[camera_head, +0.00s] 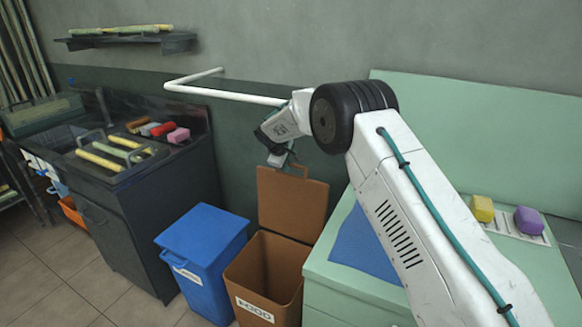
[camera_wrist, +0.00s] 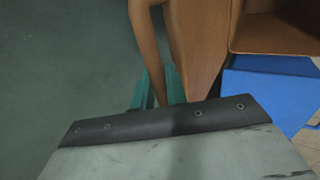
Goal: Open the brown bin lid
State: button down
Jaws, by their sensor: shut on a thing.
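The brown bin (camera_head: 265,268) stands on the floor with its front label facing out, and its inside is visible. Its brown lid (camera_head: 292,205) stands nearly upright at the back, raised off the opening. My gripper (camera_head: 284,160) is at the lid's top edge and shut on it. In the wrist view, the green fingers of my gripper (camera_wrist: 158,88) close around a narrow brown part of the lid (camera_wrist: 200,40), and the open bin (camera_wrist: 275,35) shows at the upper right. The exact contact is partly hidden by the gripper body.
A blue bin with its lid down (camera_head: 202,250) stands just left of the brown bin. A dark counter (camera_head: 150,215) is further left. A pale green cabinet (camera_head: 345,285) stands close on the right. A white pipe (camera_head: 225,93) juts from the wall beside my arm.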

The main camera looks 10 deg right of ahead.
jog(key=shift+d+f, duration=0.1)
jog(key=shift+d, duration=0.05)
jog(key=c, duration=1.5)
grip_release()
jog(key=shift+s+a+r, duration=0.1)
jog(key=shift+a+r, duration=0.15)
jog(key=v, duration=0.7)
jog(key=shift+d+r, duration=0.1)
jog(key=shift+r, duration=0.1)
jog(key=shift+s, duration=0.1)
